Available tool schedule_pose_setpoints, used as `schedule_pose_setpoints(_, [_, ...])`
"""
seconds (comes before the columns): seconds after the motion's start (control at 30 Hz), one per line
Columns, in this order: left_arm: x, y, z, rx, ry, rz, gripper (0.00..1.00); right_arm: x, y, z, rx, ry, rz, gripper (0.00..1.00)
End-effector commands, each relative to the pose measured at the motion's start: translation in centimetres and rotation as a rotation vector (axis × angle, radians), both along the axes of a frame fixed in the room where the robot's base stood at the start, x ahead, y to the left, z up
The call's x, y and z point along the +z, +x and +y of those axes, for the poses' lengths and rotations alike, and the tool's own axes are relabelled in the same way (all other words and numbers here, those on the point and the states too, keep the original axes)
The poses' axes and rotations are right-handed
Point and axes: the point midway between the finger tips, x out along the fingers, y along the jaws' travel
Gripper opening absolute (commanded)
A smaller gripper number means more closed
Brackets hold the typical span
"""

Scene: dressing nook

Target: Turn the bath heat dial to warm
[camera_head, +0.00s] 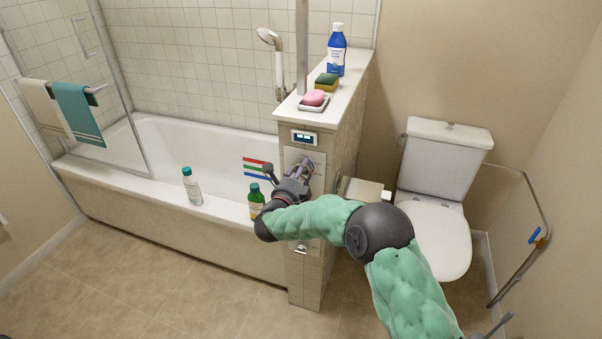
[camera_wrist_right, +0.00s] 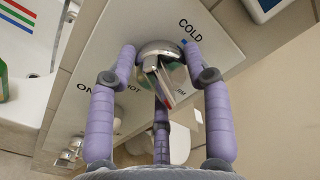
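The bath heat dial (camera_wrist_right: 158,47) shows in the right wrist view as a shiny metal dome on a white plate (camera_wrist_right: 100,50). A flat metal lever with a red mark sticks out from it toward the camera. "COLD" is readable at the plate's upper right; other lettering is partly hidden by the fingers. My right gripper (camera_wrist_right: 160,54) has its purple fingers on both sides of the dome, with the tips appearing to touch it. In the head view my right gripper (camera_head: 304,170) is at the plate on the tiled half-wall, hiding the dial. My left gripper is not in view.
The tiled half-wall (camera_head: 303,270) carries a small display (camera_head: 304,138) above the plate. On its ledge are a pink soap (camera_head: 314,98), a sponge (camera_head: 326,81) and a blue bottle (camera_head: 336,50). A green bottle (camera_head: 256,200) and a pale bottle (camera_head: 192,187) stand on the bathtub rim (camera_head: 225,210).

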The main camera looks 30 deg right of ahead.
Motion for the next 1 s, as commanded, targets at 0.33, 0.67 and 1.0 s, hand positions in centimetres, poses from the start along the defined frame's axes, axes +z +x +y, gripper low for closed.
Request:
schedule_pose_setpoints(0.33, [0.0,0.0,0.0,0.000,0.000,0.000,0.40,0.1,0.1,0.2,0.007,-0.001,-0.001,0.73])
schedule_pose_setpoints(0.67, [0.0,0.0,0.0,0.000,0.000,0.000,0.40,0.2,-1.5,2.2,0.008,-0.001,-0.001,0.73])
schedule_pose_setpoints(1.0, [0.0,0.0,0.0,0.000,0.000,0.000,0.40,0.1,-5.7,7.3,0.012,-0.002,-0.002,0.73])
